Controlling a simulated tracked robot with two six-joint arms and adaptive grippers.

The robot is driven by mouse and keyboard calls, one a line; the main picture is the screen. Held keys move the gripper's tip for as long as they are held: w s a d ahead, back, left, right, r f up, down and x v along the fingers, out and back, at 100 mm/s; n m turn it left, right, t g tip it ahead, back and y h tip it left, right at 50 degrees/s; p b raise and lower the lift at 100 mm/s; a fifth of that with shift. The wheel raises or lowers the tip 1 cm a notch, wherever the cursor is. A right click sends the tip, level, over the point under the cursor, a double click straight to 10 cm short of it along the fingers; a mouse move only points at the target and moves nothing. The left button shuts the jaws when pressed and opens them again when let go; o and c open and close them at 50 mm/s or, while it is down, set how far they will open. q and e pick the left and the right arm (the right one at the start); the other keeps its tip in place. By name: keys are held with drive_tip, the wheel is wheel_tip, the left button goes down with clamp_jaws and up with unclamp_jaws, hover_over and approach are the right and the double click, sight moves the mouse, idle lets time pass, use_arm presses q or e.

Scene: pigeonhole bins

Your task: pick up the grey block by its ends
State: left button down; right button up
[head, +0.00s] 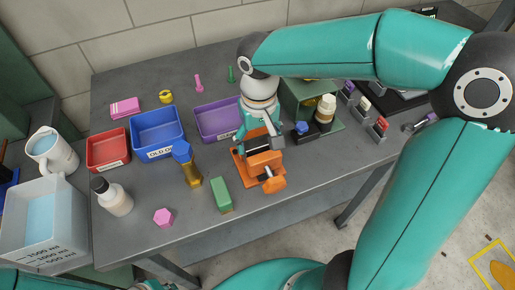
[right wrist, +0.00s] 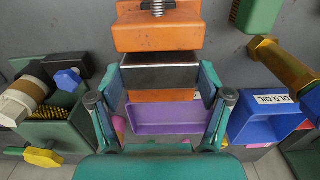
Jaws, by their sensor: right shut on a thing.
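The grey block (right wrist: 160,72) is a dark metal bar. In the right wrist view it lies crosswise, with orange vise parts showing on both sides of it. My right gripper (right wrist: 160,84) is shut on the block, one finger at each end. In the head view the right gripper (head: 262,128) reaches down over the orange vise (head: 268,183) and hides part of the block. I cannot tell whether the block still touches the vise jaws. My left gripper is not in view.
A green holder (head: 325,140) stands close on the right.

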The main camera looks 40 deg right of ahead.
sight(259, 141)
drive_tip(key=shift+r+p, duration=0.3)
drive_tip(key=shift+r, duration=0.2)
drive_tip(key=shift+r, duration=0.2)
drive_tip(key=shift+r+p, duration=3.2)
drive_tip(key=shift+r, duration=0.5)
drive_tip(key=shift+f, duration=0.1)
